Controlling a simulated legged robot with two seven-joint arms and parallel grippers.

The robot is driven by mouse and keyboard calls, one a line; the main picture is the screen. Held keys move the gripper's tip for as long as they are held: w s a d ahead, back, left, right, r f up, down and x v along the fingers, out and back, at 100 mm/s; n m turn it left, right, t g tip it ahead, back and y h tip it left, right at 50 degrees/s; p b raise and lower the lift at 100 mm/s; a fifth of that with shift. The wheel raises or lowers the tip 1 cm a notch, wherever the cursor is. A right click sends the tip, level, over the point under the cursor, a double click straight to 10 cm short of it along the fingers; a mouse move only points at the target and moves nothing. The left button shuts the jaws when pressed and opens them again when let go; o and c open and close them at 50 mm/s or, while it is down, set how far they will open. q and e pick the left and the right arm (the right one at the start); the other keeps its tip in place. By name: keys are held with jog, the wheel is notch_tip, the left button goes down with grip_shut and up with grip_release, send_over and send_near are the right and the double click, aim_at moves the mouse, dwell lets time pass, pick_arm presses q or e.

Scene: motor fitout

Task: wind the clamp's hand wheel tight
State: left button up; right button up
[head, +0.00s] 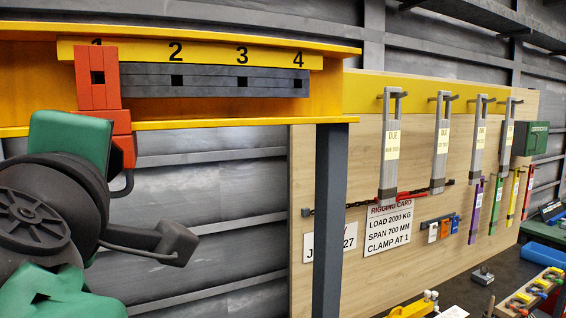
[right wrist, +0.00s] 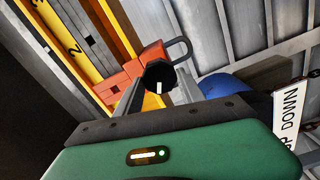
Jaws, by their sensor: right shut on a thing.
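The red clamp (head: 98,88) sits on the yellow beam (head: 215,125) under the number 1. Its lower red body and a dark loop show below the beam. In the right wrist view the clamp (right wrist: 128,75) is beyond my fingers, with its grey loop to the right. My right gripper (right wrist: 158,82) is shut on the clamp's dark hand wheel (right wrist: 157,74), which has a white mark on its face; a finger stands on each side. In the head view a green and black arm at the left covers the area below the clamp, hiding wheel and fingertips. I see no left gripper.
A dark post (head: 329,220) stands right of the clamp. Behind it a wooden board (head: 430,245) carries hanging grey slings (head: 389,150) and a rigging card (head: 388,228).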

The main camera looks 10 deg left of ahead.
jog(key=m, duration=0.4)
jog(key=m+b, duration=0.1)
jog(key=m, duration=0.3)
jog(key=m+b, duration=0.1)
jog(key=m, duration=0.3)
jog(key=shift+w+d+r+m, duration=0.1)
jog(key=shift+w+r+m, duration=0.1)
jog(key=shift+r+m, duration=0.15)
dwell(0.4)
